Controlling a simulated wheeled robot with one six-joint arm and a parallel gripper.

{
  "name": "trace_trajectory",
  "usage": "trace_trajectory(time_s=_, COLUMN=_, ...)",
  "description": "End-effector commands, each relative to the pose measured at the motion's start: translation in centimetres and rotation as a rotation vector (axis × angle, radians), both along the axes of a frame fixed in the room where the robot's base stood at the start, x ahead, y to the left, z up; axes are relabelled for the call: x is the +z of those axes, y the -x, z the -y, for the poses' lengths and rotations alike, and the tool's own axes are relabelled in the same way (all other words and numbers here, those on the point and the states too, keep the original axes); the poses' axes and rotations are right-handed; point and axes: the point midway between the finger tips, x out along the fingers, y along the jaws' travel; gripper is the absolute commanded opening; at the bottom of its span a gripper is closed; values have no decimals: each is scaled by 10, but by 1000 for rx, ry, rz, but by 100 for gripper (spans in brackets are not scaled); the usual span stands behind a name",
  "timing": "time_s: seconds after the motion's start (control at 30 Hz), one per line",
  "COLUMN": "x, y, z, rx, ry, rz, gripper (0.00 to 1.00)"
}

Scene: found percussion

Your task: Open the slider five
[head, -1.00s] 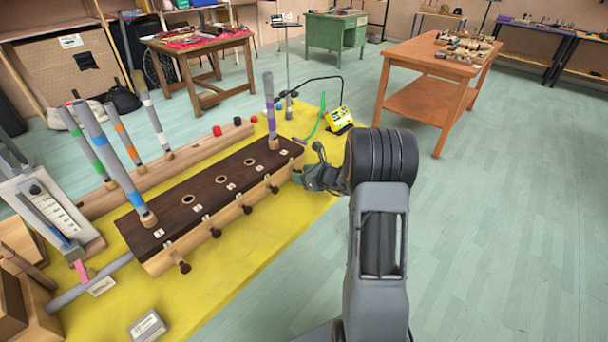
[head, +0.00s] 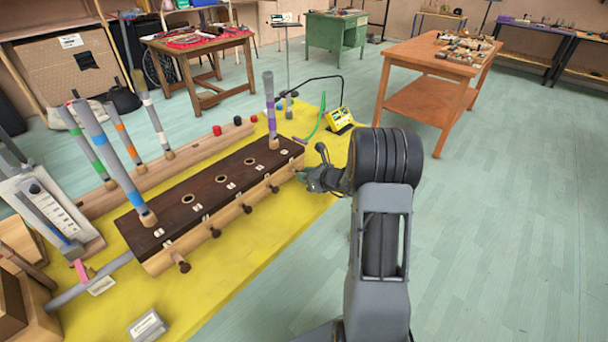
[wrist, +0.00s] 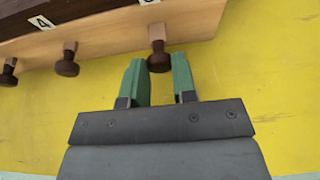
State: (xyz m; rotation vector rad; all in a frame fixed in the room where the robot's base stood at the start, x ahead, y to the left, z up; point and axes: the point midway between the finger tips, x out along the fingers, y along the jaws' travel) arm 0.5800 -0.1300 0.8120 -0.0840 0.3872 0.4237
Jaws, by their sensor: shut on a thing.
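The long dark-topped wooden box (head: 205,195) lies on a yellow sheet and has a row of dark slider knobs along its front side. In the wrist view the fifth slider's knob (wrist: 158,57) sits between the green fingertips of my gripper (wrist: 160,72), which is shut on it. The number tag above this knob is cut off at the top edge. The fourth slider's knob (wrist: 67,66), under the tag 4, is to its left. In the head view my gripper (head: 308,178) is at the box's far right end and mostly hides the fifth knob.
Striped tubes (head: 110,150) stand in the box and behind it. A yellow device (head: 339,119) stands beyond my gripper. An orange-brown table (head: 440,60) stands further back, with open floor at right.

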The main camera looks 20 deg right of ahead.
Motion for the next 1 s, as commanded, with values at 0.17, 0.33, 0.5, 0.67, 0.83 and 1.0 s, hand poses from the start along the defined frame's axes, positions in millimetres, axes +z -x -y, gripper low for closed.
trace_trajectory(time_s=0.17, x=0, y=17, z=9, rx=-4, ry=1, rz=1, gripper=0)
trace_trajectory(time_s=0.33, x=0, y=17, z=8, rx=-3, ry=1, rz=0, gripper=0)
trace_trajectory(time_s=0.5, x=0, y=17, z=8, rx=-2, ry=1, rz=0, gripper=39)
trace_trajectory(time_s=0.67, x=0, y=16, z=7, rx=-1, ry=0, rz=0, gripper=51)
trace_trajectory(time_s=0.83, x=0, y=17, z=7, rx=-1, ry=0, rz=0, gripper=51)
trace_trajectory(time_s=1.0, x=4, y=24, z=12, rx=-3, ry=1, rz=1, gripper=51)
